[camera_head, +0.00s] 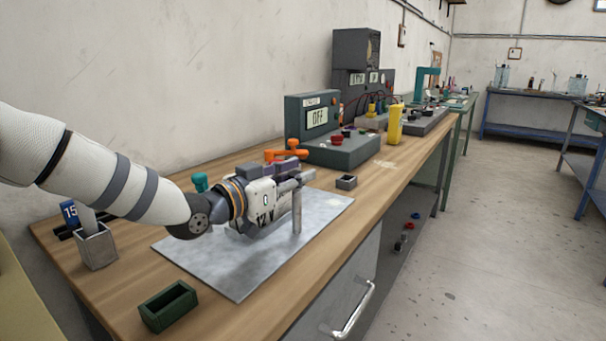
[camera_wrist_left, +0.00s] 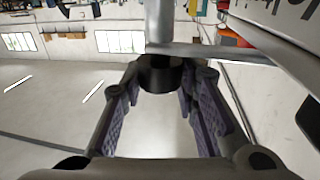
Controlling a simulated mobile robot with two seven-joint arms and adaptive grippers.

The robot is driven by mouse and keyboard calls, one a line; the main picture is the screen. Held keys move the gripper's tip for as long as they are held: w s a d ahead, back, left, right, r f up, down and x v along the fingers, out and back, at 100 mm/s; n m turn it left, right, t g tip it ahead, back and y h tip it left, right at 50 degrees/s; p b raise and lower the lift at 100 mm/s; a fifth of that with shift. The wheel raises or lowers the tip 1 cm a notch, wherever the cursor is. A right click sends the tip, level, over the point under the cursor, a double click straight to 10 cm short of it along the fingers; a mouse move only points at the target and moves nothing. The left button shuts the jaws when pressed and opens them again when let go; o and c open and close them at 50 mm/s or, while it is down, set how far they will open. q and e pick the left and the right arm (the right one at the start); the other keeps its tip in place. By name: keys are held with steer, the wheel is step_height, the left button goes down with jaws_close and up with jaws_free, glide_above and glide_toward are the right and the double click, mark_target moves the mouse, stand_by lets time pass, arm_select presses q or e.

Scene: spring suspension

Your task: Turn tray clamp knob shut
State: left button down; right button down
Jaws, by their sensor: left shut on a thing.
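My left gripper (camera_head: 303,177) is low over a grey metal sheet on the wooden bench. In the left wrist view a black round knob (camera_wrist_left: 160,74) on a grey rod sits between the purple-padded fingertips of this gripper (camera_wrist_left: 168,84). The gripper is shut on the knob. In the head view the knob cannot be made out behind the gripper and wrist. A grey upright post (camera_head: 297,212) shows just below the fingers. A grey bar (camera_wrist_left: 215,52) crosses beside the rod in the left wrist view. My right gripper is not in view.
The sheet's front is clear.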

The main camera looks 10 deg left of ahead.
arm_select(q)
steer(key=c, duration=1.2)
jaws_free()
steer(key=v, duration=0.7)
steer(key=shift+s+a, duration=0.15)
steer(key=shift+s, duration=0.1)
